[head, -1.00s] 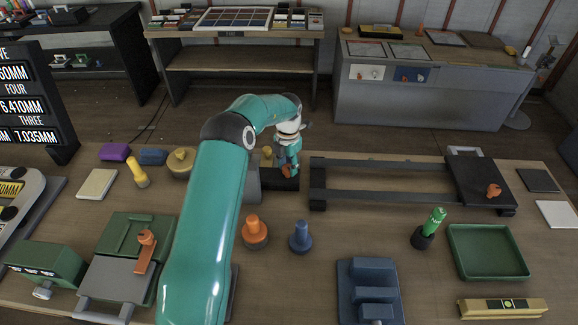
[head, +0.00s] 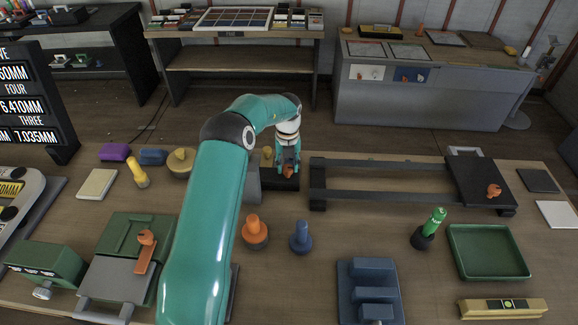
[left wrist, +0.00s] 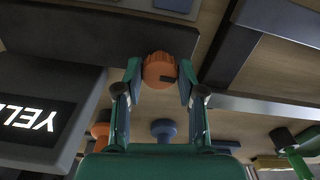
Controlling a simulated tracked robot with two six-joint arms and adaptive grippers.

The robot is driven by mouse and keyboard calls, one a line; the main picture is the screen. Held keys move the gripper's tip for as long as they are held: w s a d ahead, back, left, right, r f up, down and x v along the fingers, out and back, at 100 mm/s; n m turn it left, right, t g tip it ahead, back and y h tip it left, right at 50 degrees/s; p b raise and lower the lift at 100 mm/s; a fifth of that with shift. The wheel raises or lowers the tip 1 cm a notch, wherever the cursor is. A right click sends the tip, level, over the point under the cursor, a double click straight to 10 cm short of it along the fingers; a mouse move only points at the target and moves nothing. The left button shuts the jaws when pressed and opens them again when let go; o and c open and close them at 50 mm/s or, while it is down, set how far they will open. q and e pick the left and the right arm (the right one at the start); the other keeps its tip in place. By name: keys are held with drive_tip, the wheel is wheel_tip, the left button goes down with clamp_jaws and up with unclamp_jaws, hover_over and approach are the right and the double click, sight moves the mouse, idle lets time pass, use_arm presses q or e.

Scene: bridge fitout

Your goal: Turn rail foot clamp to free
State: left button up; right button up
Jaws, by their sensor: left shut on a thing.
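My left gripper (head: 287,167) reaches down over a dark block at the left end of the dark rails (head: 400,168). It is shut on an orange knob (head: 289,172), which I take for the rail foot clamp. In the left wrist view the ribbed round knob (left wrist: 160,70) sits between the two fingertips, one on each side, with a dark slot on its face. In the head view the fingers hide part of the knob. I cannot tell its set position. My right gripper is not in view.
A grey block with a lettered screen (left wrist: 40,115) stands close beside the gripper. An orange peg (head: 255,232) and a blue peg (head: 301,238) stand in front. Another orange knob (head: 494,190) is on the right-hand dark plate (head: 470,175). A green tray (head: 488,252) lies front right.

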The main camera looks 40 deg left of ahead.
sight(288, 167)
use_arm(q)
drive_tip(key=shift+w+r+n, duration=0.1)
drive_tip(key=shift+n, duration=0.3)
drive_tip(key=o, duration=1.1)
drive_tip(key=shift+d, duration=0.1)
drive_tip(key=shift+o, duration=0.2)
wheel_tip(288, 167, up, 12)
